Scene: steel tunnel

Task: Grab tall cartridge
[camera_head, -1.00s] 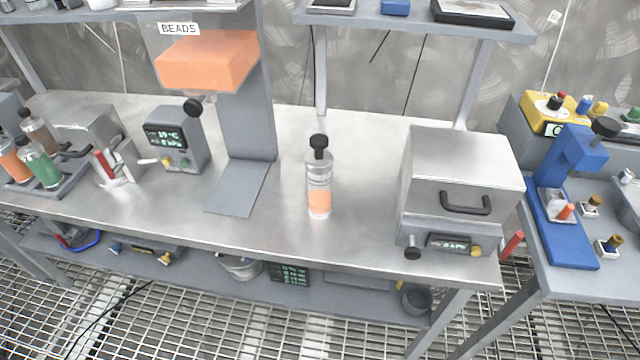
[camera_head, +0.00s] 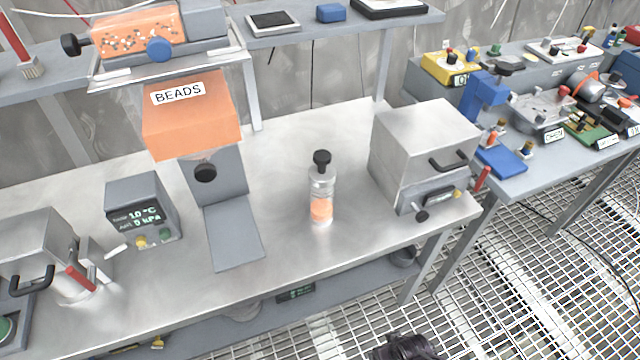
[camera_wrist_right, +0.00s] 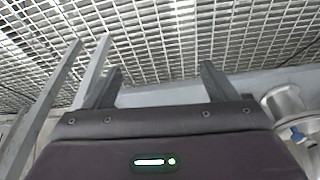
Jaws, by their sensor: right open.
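The tall cartridge (camera_head: 322,186) is a clear upright cylinder with a black knob on top and orange beads in its lower part. It stands alone on the steel bench (camera_head: 290,160), between the bead dispenser and a steel box. My right gripper (camera_wrist_right: 160,86) is open and empty in the right wrist view, with floor grating beyond its fingers. The cartridge does not show in that view. A dark part, likely of my right arm, shows at the bottom edge of the head view, below the bench front. My left gripper is not in view.
The orange bead dispenser (camera_head: 190,118) with its grey stand is left of the cartridge. A steel box (camera_head: 420,140) with a black handle is to the right. A display unit (camera_head: 142,205) is further left. A lower shelf (camera_head: 340,284) runs under the bench. The bench around the cartridge is clear.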

